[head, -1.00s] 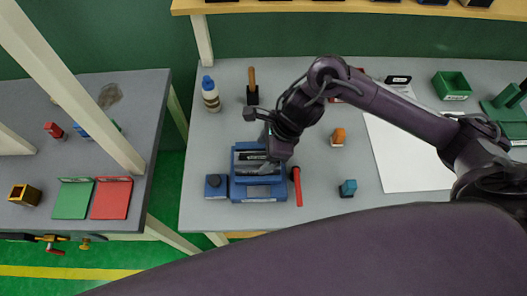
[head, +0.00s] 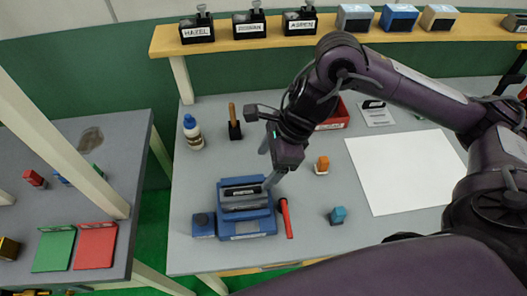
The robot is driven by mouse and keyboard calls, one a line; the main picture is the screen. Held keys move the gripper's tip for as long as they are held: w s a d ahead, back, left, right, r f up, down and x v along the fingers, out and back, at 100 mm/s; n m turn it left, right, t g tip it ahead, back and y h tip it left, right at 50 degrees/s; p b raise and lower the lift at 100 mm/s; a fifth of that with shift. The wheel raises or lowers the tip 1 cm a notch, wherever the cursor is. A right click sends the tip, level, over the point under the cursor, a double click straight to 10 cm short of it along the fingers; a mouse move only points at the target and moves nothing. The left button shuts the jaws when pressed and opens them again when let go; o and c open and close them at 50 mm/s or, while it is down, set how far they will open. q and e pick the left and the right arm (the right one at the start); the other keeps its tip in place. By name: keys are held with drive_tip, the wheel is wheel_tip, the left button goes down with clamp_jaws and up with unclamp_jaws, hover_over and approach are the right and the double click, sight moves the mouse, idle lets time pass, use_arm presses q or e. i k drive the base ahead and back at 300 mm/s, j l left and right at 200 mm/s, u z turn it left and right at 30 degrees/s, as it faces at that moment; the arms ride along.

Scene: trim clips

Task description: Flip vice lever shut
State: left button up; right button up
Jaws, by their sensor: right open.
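The blue vice (head: 247,227) stands near the front left of the grey bench, with a dark block and grey jaw parts on its top. Its red lever (head: 286,218) lies along the vice's right side, with its length running toward the bench's front edge. My right gripper (head: 268,166) is open and empty above the bench, just behind and to the right of the vice. Its fingers point down-left and appear apart from the lever. Part of the bench behind the vice is hidden by this gripper. My left gripper is not in view.
A small blue box (head: 203,225) adjoins the vice's left side. A teal block (head: 338,215) and an orange block (head: 322,165) stand to the right. A glue bottle (head: 193,134) and a wooden-handled tool (head: 234,123) stand behind. A white sheet (head: 400,170) lies right.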

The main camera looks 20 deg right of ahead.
sight(282, 209)
drive_tip(key=k, duration=1.5)
